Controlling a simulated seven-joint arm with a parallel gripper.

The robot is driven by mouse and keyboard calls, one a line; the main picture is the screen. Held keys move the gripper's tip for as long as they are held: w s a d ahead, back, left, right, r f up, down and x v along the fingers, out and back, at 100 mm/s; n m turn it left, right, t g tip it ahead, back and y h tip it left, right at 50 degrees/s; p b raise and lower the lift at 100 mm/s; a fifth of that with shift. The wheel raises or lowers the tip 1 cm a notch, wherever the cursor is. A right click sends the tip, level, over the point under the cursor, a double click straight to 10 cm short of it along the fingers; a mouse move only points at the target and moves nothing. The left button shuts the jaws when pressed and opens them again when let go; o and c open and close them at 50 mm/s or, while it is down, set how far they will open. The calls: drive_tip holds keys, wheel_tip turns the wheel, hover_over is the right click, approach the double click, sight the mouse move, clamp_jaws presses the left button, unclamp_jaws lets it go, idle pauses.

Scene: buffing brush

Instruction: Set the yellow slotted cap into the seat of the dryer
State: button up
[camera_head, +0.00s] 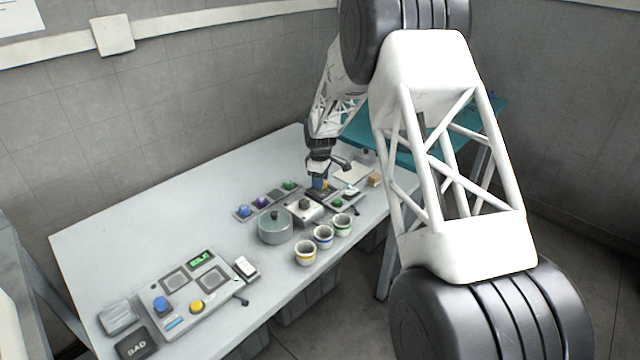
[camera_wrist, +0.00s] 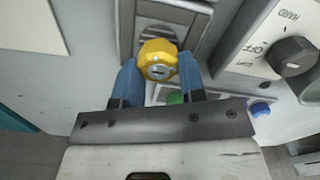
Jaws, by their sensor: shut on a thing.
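The yellow slotted cap (camera_wrist: 158,60) is between the two blue fingers of my gripper (camera_wrist: 159,68) in the wrist view, its slotted face toward the camera. My gripper (camera_head: 319,187) is shut on it. In the head view the gripper points down over the far right part of the table, and the cap is too small to make out there. Below the cap in the wrist view is a grey panel (camera_wrist: 175,12) with a slotted recess. I cannot tell whether this panel is the dryer. The cap's contact with it is hidden.
A white box with a dark knob (camera_wrist: 289,57) marked HARD and OFF stands close beside the gripper. Nearby are a grey round pot (camera_head: 275,228), a tray of coloured parts (camera_head: 266,200) and three cups, including a yellow-banded cup (camera_head: 305,254). The table's left rear (camera_head: 150,220) is clear.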

drive_tip(key=shift+f, duration=0.8)
drive_tip(key=o, duration=0.9)
drive_tip(key=shift+f, duration=0.1)
wheel_tip(320, 180, up, 12)
idle(0.5)
drive_tip(key=shift+r, duration=0.2)
